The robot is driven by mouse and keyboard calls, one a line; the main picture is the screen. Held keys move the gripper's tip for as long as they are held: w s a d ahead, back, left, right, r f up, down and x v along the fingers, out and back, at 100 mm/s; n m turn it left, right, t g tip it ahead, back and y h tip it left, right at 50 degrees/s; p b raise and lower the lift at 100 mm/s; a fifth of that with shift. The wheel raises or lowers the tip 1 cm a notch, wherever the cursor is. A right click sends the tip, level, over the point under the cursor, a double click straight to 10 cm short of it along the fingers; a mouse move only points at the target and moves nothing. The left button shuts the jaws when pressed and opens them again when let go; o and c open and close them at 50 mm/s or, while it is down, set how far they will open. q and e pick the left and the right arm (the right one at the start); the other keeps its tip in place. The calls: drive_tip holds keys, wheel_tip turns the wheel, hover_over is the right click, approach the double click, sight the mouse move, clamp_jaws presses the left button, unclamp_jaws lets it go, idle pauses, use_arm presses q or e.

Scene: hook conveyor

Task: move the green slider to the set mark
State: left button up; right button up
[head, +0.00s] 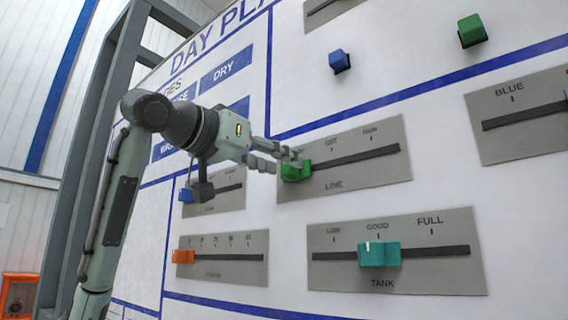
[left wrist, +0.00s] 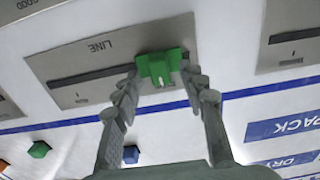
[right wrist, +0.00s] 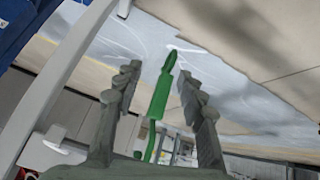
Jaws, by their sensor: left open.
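The green slider (head: 296,171) sits at the left end of the slot on the grey LINE plate (head: 345,180). The SET mark (head: 333,150) is a short way to its right, with the RUN mark (head: 371,141) farther right. My left gripper (head: 283,158) is open at the slider. In the left wrist view, the slider (left wrist: 160,68) lies between the two spread fingertips, with the plate upside down; I cannot tell whether either finger touches it. My right gripper (right wrist: 158,78) shows only in the right wrist view, with its fingers apart.
Below is the TANK plate with a teal slider (head: 379,254). An orange slider (head: 183,257) and a blue slider (head: 186,195) are at the lower left. Blue (head: 339,61) and green (head: 472,30) blocks stick out above. A green slender object (right wrist: 160,95) appears between my right fingers.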

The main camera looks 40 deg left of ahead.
use_arm(q)
drive_tip(key=shift+w+d, duration=0.1)
drive_tip(key=shift+w, duration=0.7)
clamp_jaws()
